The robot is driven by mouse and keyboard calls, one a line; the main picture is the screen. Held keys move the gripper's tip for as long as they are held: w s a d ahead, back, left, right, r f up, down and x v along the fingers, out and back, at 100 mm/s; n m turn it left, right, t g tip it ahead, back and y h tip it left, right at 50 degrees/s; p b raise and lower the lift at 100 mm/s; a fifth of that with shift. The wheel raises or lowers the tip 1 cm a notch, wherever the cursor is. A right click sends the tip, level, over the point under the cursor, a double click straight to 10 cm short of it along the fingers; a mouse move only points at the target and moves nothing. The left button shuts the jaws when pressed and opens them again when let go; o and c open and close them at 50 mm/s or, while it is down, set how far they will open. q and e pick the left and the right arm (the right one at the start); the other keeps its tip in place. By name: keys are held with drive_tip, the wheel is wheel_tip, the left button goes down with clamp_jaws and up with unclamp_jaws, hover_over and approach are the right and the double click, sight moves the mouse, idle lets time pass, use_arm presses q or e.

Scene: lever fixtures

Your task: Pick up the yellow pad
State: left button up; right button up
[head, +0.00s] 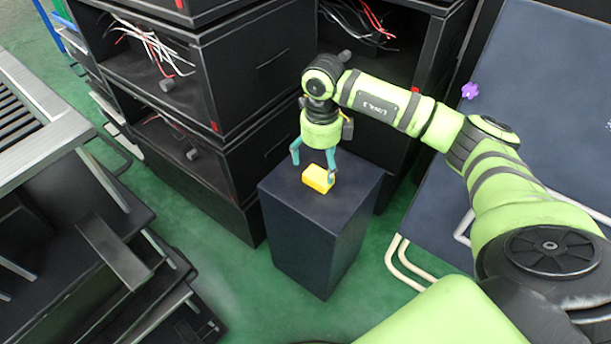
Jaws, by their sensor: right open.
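The yellow pad (318,179) is a small bright yellow block lying on top of a dark box-shaped pedestal (276,187) in the middle of the head view. My right gripper (314,167) points down just above and behind the pad. Its two teal fingers are spread apart, one to the left of the pad and one close to its right end. I cannot tell whether the right finger touches the pad. The pad rests on the pedestal top and is not held. My left gripper is not in view.
Black open-fronted cabinets (255,70) with loose wires stand close behind and left of the pedestal. A dark blue panel (545,90) on a pale tube frame leans at the right. A metal-framed rack (50,150) is at the left. Green floor (240,270) lies open around the pedestal's front.

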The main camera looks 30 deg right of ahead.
sight(316, 177)
drive_tip(key=f, duration=0.2)
drive_tip(key=f+b, duration=0.1)
drive_tip(key=f, duration=0.2)
drive_tip(key=shift+w+a, duration=0.2)
drive_tip(key=shift+f, duration=0.2)
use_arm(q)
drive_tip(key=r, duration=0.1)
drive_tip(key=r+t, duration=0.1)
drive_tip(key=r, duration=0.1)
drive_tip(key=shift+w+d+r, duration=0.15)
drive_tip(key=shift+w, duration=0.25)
use_arm(e)
drive_tip(key=shift+c, duration=0.4)
drive_tip(key=c, duration=1.2)
